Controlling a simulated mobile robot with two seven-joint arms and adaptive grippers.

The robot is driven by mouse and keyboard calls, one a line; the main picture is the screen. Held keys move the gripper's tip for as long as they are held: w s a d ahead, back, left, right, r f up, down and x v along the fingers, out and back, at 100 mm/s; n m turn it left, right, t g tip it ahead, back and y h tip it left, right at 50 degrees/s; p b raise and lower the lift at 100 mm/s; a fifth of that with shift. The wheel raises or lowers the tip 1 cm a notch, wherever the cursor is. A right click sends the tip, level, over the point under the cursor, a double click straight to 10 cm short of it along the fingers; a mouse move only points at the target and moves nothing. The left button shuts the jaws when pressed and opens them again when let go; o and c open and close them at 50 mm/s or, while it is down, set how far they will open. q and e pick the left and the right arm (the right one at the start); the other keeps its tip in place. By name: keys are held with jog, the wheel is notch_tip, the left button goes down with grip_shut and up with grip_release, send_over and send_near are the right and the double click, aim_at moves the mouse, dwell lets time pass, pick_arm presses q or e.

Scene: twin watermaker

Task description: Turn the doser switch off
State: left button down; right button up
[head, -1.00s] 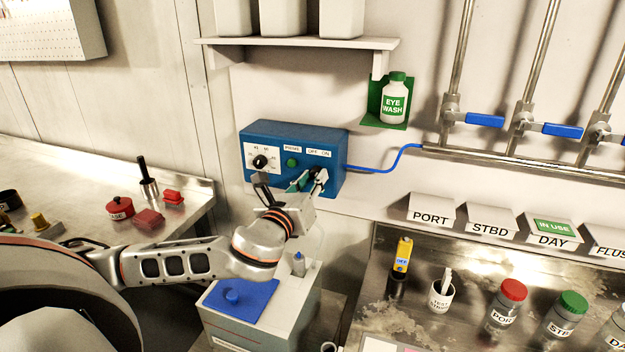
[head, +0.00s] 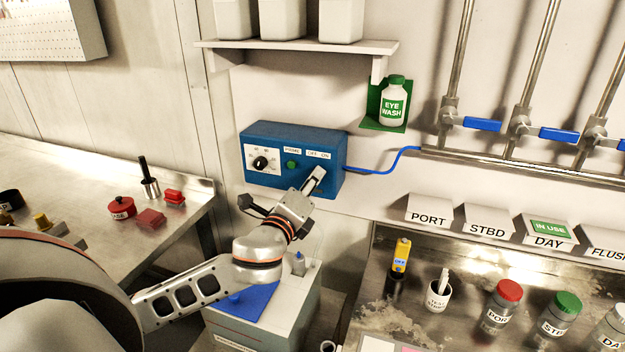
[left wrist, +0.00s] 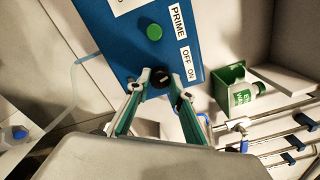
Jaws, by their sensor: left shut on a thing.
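The doser (head: 270,137) is a blue box on the wall with a white dial, a green PRIME button (head: 292,164) and OFF and ON labels. The doser switch (left wrist: 160,77) is a dark round knob below the OFF and ON labels in the left wrist view. In the head view my gripper hides it. My left gripper (head: 316,178) is at the lower right of the doser's front. In the left wrist view its two green-padded fingers are shut on the switch, one on each side. The knob's exact pointing direction is hard to tell. My right gripper is not in view.
A blue hose (head: 385,169) leaves the doser's right side. A shelf (head: 300,45) with white containers is above, and an eye wash bottle (head: 393,104) is at the right. A grey cabinet (head: 262,322) stands below my arm. Benches flank it.

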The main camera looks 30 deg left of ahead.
pick_arm(q)
jog(key=shift+n, duration=1.7)
jog(key=c, duration=1.8)
grip_release()
jog(key=v, duration=0.7)
jog(key=shift+s, duration=0.3)
jog(key=shift+s+f, duration=0.1)
jog(key=shift+f, duration=0.05)
